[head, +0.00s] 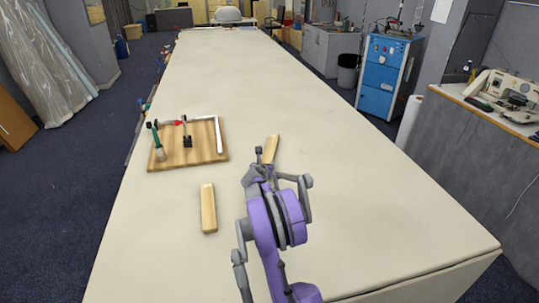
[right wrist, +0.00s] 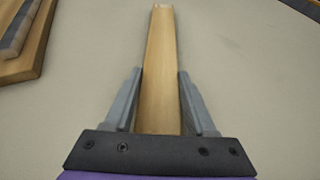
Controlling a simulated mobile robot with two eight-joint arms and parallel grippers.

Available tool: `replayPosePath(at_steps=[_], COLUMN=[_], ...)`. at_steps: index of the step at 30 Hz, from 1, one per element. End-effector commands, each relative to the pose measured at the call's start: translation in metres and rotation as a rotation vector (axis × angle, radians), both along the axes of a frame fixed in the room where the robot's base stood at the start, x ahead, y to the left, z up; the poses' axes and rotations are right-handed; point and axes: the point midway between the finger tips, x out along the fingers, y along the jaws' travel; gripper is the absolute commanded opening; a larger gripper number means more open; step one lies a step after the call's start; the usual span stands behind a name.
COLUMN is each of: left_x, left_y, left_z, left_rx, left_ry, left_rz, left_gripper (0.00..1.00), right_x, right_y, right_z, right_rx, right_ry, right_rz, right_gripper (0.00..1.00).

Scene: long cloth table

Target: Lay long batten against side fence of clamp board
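The clamp board (head: 188,153) is a wooden board lying on the table at left. It carries pale fence bars (head: 219,137) at its back and right side, and clamps with red and green handles. My right gripper (head: 264,170) is to the right of the board, shut on a wooden batten (head: 271,147). In the right wrist view the batten (right wrist: 160,60) runs lengthwise away between the two fingers (right wrist: 160,105), with no clear gap on either side. Its near end is hidden by the gripper. Whether it touches the table is unclear. My left gripper is out of view.
A second wooden batten (head: 208,208) lies on the table in front of the board, left of my right arm. The long cloth table (head: 235,75) is clear beyond the board and to the right. The board's corner (right wrist: 28,55) shows at upper left in the right wrist view.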

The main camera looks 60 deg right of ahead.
Motion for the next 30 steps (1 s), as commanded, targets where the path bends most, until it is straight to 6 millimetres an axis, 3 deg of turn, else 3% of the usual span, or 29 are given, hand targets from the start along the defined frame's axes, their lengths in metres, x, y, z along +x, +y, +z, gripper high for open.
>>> replayPosePath(at_steps=[1, 7, 17, 30], left_x=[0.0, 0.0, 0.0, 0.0], left_y=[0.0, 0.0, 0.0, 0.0], left_z=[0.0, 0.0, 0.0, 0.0], left_rx=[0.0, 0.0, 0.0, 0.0], left_ry=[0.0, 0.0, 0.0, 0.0], left_rz=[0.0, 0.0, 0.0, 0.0], left_gripper=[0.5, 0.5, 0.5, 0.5], right_x=[0.0, 0.0, 0.0, 0.0], right_y=[0.0, 0.0, 0.0, 0.0], right_z=[0.0, 0.0, 0.006, 0.084], right_rx=[0.0, 0.0, -0.001, -0.001], right_ry=[0.0, 0.0, 0.0, -0.001], right_rz=[0.0, 0.0, 0.0, 0.001], right_gripper=[0.34, 0.0, 0.0, 0.0])
